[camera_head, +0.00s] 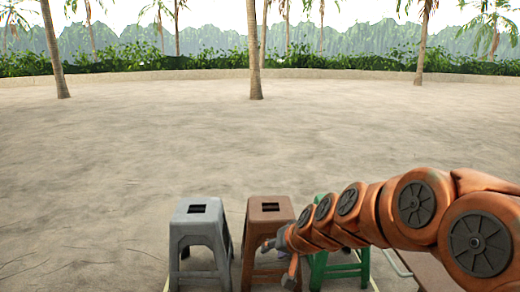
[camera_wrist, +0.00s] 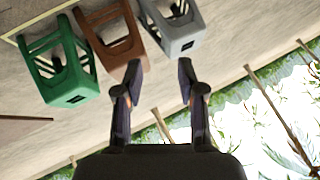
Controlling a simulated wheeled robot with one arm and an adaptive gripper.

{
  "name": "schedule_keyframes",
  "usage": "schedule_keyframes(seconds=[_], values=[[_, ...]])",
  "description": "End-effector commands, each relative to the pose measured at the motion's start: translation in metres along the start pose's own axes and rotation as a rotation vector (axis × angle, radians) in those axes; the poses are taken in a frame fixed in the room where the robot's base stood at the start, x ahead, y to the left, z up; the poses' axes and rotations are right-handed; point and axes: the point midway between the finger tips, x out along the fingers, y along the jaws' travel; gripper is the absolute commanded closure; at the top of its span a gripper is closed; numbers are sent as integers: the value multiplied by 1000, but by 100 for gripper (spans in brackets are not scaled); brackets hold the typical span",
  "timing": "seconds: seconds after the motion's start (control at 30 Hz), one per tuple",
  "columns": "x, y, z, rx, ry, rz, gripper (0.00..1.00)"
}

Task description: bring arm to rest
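My orange arm reaches in from the right in the head view and ends in my gripper (camera_head: 279,262), in front of the brown stool. In the wrist view my gripper (camera_wrist: 158,80) has its two dark fingers spread apart with a clear gap and nothing between them. The wrist view is tilted, with the stools at its top. In the head view the arm hides much of the green stool, and the gripper covers part of the brown stool's legs.
A grey stool (camera_head: 199,212), a brown stool (camera_head: 270,210) and a green stool (camera_head: 320,262) stand in a row. They also show in the wrist view as grey (camera_wrist: 178,25), brown (camera_wrist: 115,40) and green (camera_wrist: 62,72). Open sandy ground (camera_head: 150,130) lies beyond, with palm trunks (camera_head: 254,60) farther off.

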Motion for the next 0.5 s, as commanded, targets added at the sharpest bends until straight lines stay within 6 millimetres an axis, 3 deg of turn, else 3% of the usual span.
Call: schedule_keyframes(seconds=[0.03,0.23,0.5], values=[[-28,-7,5,-20,-35,6,61],[-103,-8,59,-83,-217,64,61],[-214,15,133,-114,-456,210,61]])
